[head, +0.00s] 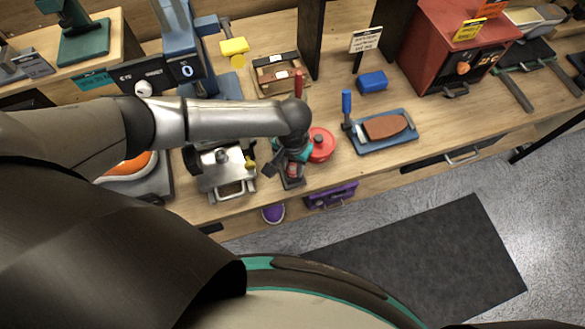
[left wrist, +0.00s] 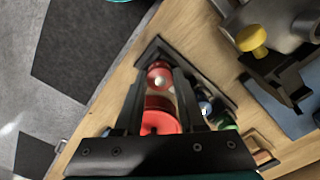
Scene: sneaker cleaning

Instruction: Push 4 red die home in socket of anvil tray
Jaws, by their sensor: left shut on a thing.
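My left gripper (left wrist: 160,82) is shut on a red die (left wrist: 158,122), pointing down at the dark anvil tray (left wrist: 152,48) in the left wrist view. Red with a bright metal spot shows between the fingertips, over the tray. I cannot tell whether the die is seated in a socket, as the fingers hide its lower end. A blue die (left wrist: 204,106) and a green die (left wrist: 224,121) are beside the right finger. In the head view the left gripper (head: 291,168) is over the tray (head: 293,184) near the bench's front edge. My right gripper is not in view.
A red round tin (head: 321,145) stands close right of the gripper. A metal device (head: 222,172) is close on the left. A blue tray with a brown block (head: 387,127) lies further right. Bare bench top lies between the tin and that tray.

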